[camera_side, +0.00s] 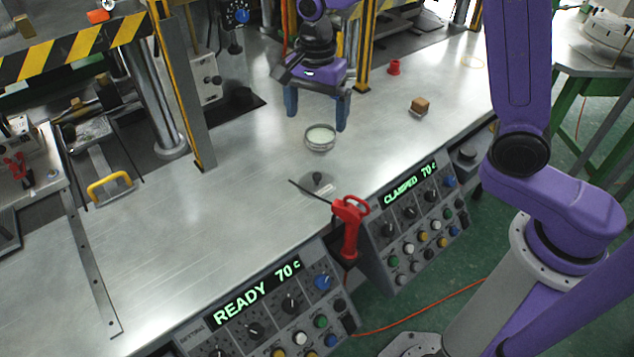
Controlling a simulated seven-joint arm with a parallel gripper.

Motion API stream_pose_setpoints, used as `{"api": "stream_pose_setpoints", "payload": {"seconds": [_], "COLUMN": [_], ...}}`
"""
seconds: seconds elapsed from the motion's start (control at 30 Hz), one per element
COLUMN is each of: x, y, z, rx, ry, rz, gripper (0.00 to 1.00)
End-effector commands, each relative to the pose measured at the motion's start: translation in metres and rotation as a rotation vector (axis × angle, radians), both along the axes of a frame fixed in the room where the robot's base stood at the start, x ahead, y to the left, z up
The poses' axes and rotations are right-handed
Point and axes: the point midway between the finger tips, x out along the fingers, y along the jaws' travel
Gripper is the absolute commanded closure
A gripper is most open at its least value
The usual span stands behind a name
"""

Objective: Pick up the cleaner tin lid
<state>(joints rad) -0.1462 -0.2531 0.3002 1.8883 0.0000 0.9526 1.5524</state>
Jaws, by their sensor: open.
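A red-handled tool (351,225) stands at the table's front edge, right of the lid, between two control panels. A yellow-edged post (185,95) rises at left. The table left of the lid is clear.

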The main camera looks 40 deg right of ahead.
Motion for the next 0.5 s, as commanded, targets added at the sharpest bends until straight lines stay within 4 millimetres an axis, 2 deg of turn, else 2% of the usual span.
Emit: {"api": "stream_pose_setpoints", "payload": {"seconds": [0.17,0.5], "x": [0.002,0.001], "y": [-0.001,-0.002], "z": [-0.013,-0.076], "rx": [-0.002,-0.003], "ry": [0.004,0.006], "rz": [-0.026,-0.023], "gripper": [0.0,0.0]}}
